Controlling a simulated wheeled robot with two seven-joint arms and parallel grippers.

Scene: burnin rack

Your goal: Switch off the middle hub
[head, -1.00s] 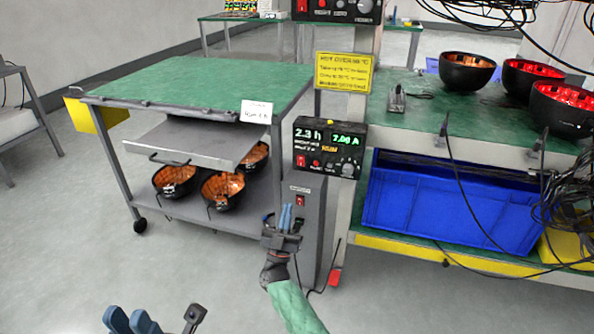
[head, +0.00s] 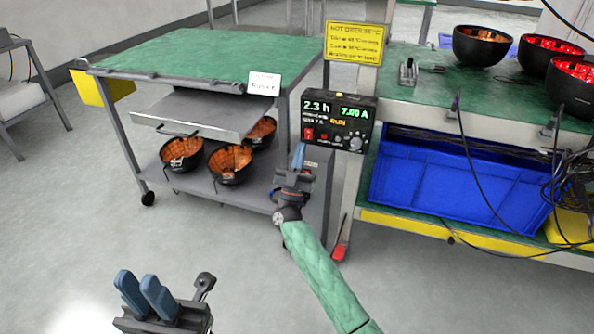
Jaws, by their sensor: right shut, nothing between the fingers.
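The hub in view is a black control box (head: 338,120) on the rack post. Its display reads 2.3 h and 7.00 A, with RUN below. A red rocker switch (head: 309,134) sits at its lower left, beside small knobs. My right gripper (head: 298,155) is shut and empty, with its blue fingertips pointing up just below and left of that switch. I cannot tell whether they touch the box. The gripper partly covers a grey panel with a small switch below the box. My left gripper (head: 146,288) is open and empty at the lower left, over the floor.
A green-topped cart (head: 200,65) with a grey shelf and several black bowls (head: 228,163) stands left. A yellow sign (head: 355,43) hangs above the box. A blue crate (head: 455,190) and loose cables fill the right. The floor in front is clear.

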